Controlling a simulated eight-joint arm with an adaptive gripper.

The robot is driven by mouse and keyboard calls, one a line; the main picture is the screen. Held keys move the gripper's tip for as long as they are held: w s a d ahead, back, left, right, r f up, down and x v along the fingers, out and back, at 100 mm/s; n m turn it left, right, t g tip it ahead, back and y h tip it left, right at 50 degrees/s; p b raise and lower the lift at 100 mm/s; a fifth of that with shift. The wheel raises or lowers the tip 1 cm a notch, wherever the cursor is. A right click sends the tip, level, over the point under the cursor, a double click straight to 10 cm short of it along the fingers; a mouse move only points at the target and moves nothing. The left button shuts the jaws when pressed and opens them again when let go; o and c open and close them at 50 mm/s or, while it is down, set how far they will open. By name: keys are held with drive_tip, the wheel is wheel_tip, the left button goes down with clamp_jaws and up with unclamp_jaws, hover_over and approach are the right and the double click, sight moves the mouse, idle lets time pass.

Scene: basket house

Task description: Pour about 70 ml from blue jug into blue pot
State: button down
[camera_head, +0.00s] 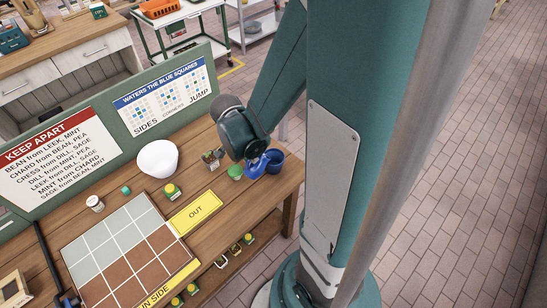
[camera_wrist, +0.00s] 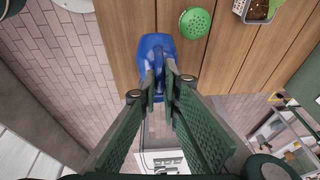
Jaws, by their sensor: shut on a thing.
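The blue jug (camera_head: 257,168) is at the right end of the wooden table, with my gripper (camera_head: 259,151) beside it. In the wrist view, my gripper (camera_wrist: 172,84) is shut on the jug's handle, and the blue jug (camera_wrist: 153,46) extends beyond the fingertips. The pot's inside is mostly hidden, and I cannot pick out the pot apart from the jug in the wrist view.
A green perforated-top container (camera_head: 235,172) stands left of the jug; it also shows in the wrist view (camera_wrist: 195,22). A white rounded object (camera_head: 158,160), a yellow OUT plate (camera_head: 195,213) and a tiled grid board (camera_head: 125,247) lie further left. Sign boards (camera_head: 60,160) stand behind.

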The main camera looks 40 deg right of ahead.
sight(247, 170)
drive_tip(key=shift+a+h+b, duration=0.5)
drive_tip(key=shift+h+b, duration=0.15)
drive_tip(key=shift+h, duration=0.05)
drive_tip(key=shift+a+f+h+b, duration=0.3)
drive_tip(key=shift+h+b, duration=0.1)
drive_tip(key=shift+b, duration=0.35)
drive_tip(key=shift+a+f+h+b, duration=0.3)
drive_tip(key=shift+h+b, duration=0.1)
drive_tip(key=shift+b, duration=0.4)
drive_tip(key=a+f+h+b, duration=0.1)
drive_tip(key=b, duration=0.1)
drive_tip(key=a+f+h+b, duration=0.1)
drive_tip(key=f+b, duration=0.1)
drive_tip(key=b, duration=0.1)
drive_tip(key=shift+a+f, duration=0.1)
drive_tip(key=shift+f, duration=0.05)
drive_tip(key=a+f+h+b, duration=0.1)
drive_tip(key=b, duration=0.3)
drive_tip(key=a+f+h+b, duration=0.1)
drive_tip(key=a+h+b, duration=0.1)
drive_tip(key=b, duration=0.2)
drive_tip(key=a+f+h+b, duration=0.1)
drive_tip(key=b, duration=0.3)
drive_tip(key=shift+w+a+f+n+h, duration=0.1)
drive_tip(key=shift+a+f+n+h, duration=0.15)
drive_tip(key=shift+n+h, duration=0.05)
idle(0.5)
drive_tip(key=shift+a+r+h, duration=0.1)
drive_tip(key=shift+a+h, duration=0.1)
drive_tip(key=shift+h, duration=0.1)
